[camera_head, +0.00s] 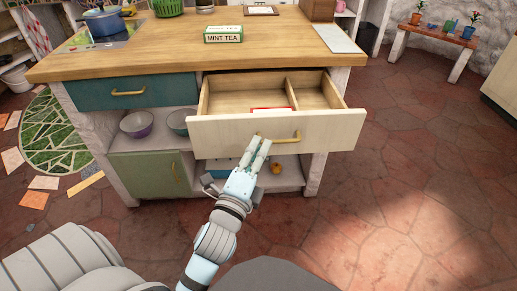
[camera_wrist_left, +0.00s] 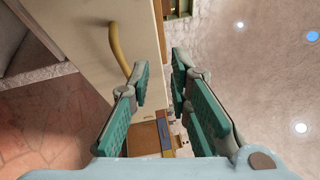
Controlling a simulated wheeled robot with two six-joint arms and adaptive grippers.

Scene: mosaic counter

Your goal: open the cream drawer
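The cream drawer (camera_head: 230,132) is pulled well out of the counter, and its divided wooden inside shows. Its brass handle (camera_head: 285,139) is on the front and also shows in the left wrist view (camera_wrist_left: 118,50). My left gripper (camera_head: 261,146) is in front of the drawer front, at the left end of the handle. In the left wrist view its two green-padded fingers (camera_wrist_left: 158,82) are apart with nothing visible between them. The handle lies to the left of both fingers there. My right gripper is not in view.
A red-edged item (camera_head: 270,110) lies in the drawer. A teal drawer (camera_head: 135,92) and a green cabinet door (camera_head: 150,174) are shut at left. Bowls (camera_head: 137,124) stand on the shelf. A MINT TEA box (camera_head: 223,35) is on the countertop (camera_head: 170,52). The floor (camera_head: 410,160) at right is clear.

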